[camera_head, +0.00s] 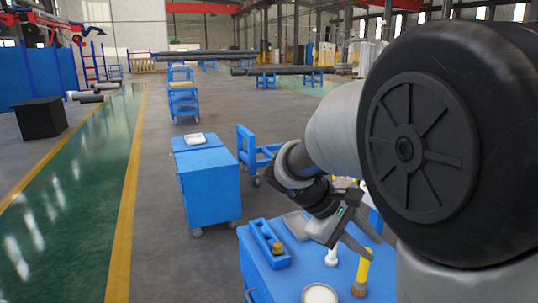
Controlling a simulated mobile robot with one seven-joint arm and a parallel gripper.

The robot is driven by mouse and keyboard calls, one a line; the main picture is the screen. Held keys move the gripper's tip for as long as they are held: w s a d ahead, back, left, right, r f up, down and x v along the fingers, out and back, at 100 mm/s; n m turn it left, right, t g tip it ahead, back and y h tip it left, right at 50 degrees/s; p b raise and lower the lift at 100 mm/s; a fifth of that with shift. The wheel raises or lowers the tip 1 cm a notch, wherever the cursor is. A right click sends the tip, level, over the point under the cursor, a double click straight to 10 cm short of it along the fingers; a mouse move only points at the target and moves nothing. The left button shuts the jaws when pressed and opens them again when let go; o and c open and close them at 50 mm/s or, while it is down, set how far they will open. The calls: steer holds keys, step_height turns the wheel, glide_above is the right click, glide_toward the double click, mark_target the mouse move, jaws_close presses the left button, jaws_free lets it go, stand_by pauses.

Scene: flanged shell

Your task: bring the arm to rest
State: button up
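My arm reaches in from the right, its large dark joint filling the right of the head view. My gripper (364,240) hangs over the blue worktop (290,282), its two dark fingers apart with nothing visible between them. A yellow part with a wider base (362,272) stands upright just below the fingers; I cannot tell if they touch it. A small white part (331,257) stands to the left of it. A blue slotted holder (262,238) lies at the worktop's left, with a small brass-coloured part (277,248) at its near end.
A round white-topped item (320,294) sits at the worktop's front. A grey tray (296,224) lies behind, partly hidden by my gripper. A blue cabinet (209,185) and a blue cart (250,150) stand beyond. The floor left of the cabinet is clear.

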steer(key=s+a+r+m+t+y, duration=0.15)
steer(key=s+a+m+y, duration=0.25)
steer(key=s, duration=0.5)
steer(key=s+a+r+m+t+y, duration=0.1)
steer(key=s+a+m+t+y, duration=0.2)
steer(key=s+y, duration=0.35)
step_height(320, 180, up, 15)
steer(key=s+h+p, duration=0.1)
steer(key=p, duration=1.3)
steer(key=shift+s+a+f+h, duration=0.2)
steer(key=shift+h, duration=0.15)
